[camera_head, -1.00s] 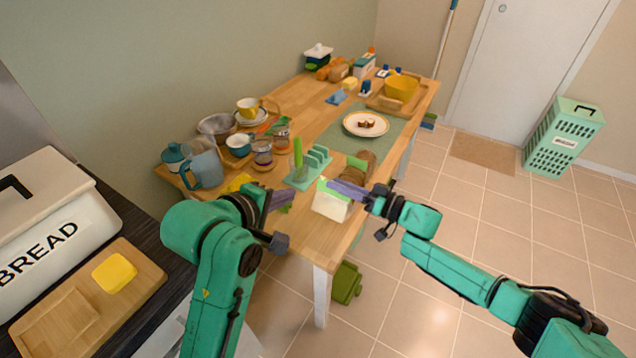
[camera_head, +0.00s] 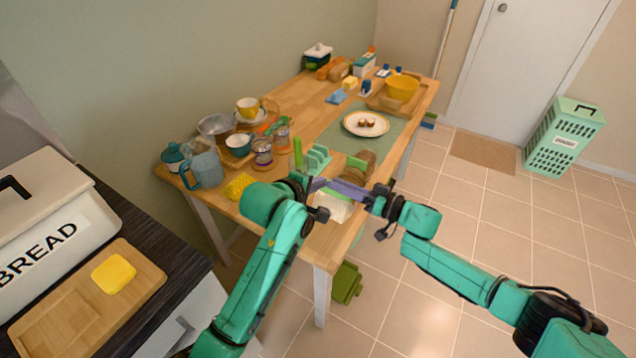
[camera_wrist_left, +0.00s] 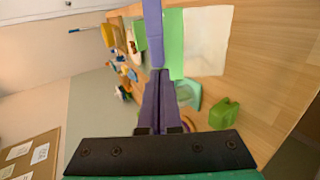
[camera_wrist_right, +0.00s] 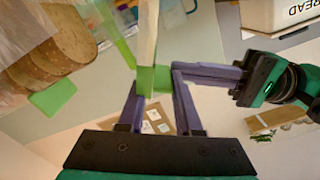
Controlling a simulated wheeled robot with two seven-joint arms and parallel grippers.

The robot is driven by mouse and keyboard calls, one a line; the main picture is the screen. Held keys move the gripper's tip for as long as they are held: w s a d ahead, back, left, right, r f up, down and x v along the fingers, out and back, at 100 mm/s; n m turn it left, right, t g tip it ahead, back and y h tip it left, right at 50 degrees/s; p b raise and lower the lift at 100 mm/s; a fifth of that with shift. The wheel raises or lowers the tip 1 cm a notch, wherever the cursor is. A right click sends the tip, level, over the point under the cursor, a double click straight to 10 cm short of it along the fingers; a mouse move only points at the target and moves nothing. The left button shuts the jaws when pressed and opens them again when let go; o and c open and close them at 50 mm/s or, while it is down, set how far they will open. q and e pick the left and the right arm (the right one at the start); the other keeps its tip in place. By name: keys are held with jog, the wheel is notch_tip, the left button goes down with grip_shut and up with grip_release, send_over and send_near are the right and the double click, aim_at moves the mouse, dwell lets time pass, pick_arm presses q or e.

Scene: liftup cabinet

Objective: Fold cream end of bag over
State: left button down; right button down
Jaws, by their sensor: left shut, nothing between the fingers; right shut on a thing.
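The bag (camera_head: 338,208) is a pale cream piece with a green strip along its edge, at the near end of the wooden table. In the left wrist view its cream face (camera_wrist_left: 208,40) and green strip (camera_wrist_left: 174,45) show clearly. In the right wrist view it is edge-on, a thin cream band (camera_wrist_right: 149,40). My right gripper (camera_head: 350,190) is shut on the bag's green part (camera_wrist_right: 153,79). My left gripper (camera_wrist_left: 160,76) is shut and empty, its tips close beside the green strip and my right fingers. I cannot tell whether it touches the bag.
Brown bread slices (camera_wrist_right: 65,55) with a green tab (camera_wrist_right: 55,96) stand just behind the bag. A green rack (camera_head: 316,158), yellow sponge (camera_head: 238,186), jars and cups crowd the table's left side. A white plate (camera_head: 366,124) lies farther back.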

dwell(0.3)
jog(key=c, duration=0.7)
grip_release()
jog(key=shift+o, duration=0.2)
jog(key=shift+s, duration=0.1)
